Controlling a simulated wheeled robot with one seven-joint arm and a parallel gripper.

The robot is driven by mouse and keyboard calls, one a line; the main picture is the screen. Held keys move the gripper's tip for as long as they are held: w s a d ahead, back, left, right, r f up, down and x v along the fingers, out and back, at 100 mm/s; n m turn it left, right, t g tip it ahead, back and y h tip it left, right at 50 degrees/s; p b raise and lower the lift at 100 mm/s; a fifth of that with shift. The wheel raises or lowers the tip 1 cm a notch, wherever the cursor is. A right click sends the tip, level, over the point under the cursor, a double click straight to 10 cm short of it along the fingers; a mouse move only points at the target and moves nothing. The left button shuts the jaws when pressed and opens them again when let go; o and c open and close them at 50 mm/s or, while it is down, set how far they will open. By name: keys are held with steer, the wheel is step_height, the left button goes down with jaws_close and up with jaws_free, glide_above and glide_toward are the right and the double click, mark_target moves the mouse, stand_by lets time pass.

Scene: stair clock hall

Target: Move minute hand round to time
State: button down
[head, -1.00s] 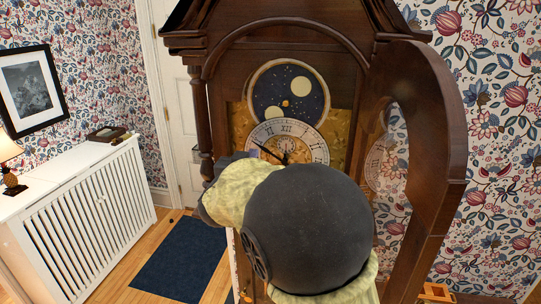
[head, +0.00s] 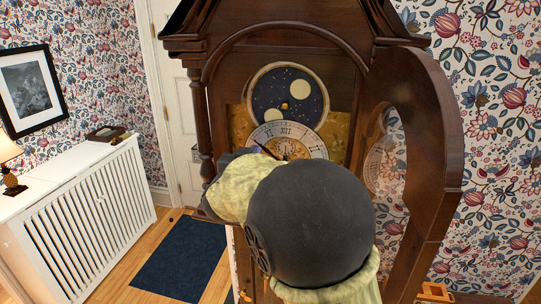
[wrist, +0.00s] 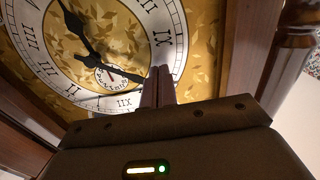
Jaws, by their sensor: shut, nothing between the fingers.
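The tall wooden clock's dial (head: 315,145) faces me, its lower part hidden behind my arm. In the wrist view the dial (wrist: 179,25) appears turned upside down, with its white numeral ring and gold centre. The long thin minute hand (wrist: 128,73) points toward my fingers, around the X–XI side. The thicker hour hand (wrist: 76,25) points to the upper left of that view. My gripper (wrist: 160,70) is shut, its fingertips at the numeral ring beside the minute hand's tip. I cannot tell whether they touch it.
The clock's arched glazed door (head: 445,130) stands open on the right. A wooden column (head: 202,120) flanks the dial on the left. A white radiator cover (head: 80,215) and a blue mat (head: 180,255) are farther left.

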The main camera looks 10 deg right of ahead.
steer(key=shift+r, duration=0.15)
steer(key=shift+s+d+r+p, duration=0.15)
steer(key=shift+d+r+p, duration=0.25)
steer(key=shift+r, duration=0.2)
stand_by(0.4)
steer(key=shift+s+d+r+p, duration=0.15)
steer(key=shift+d+r+p, duration=0.2)
steer(key=shift+r, duration=0.1)
steer(key=shift+d, duration=0.1)
steer(key=shift+s+d+r, duration=0.15)
steer(key=shift+d+r, duration=0.1)
steer(key=shift+r, duration=0.05)
steer(key=shift+d+r, duration=0.15)
steer(key=shift+d, duration=0.05)
steer(key=shift+s, duration=0.1)
stand_by(0.4)
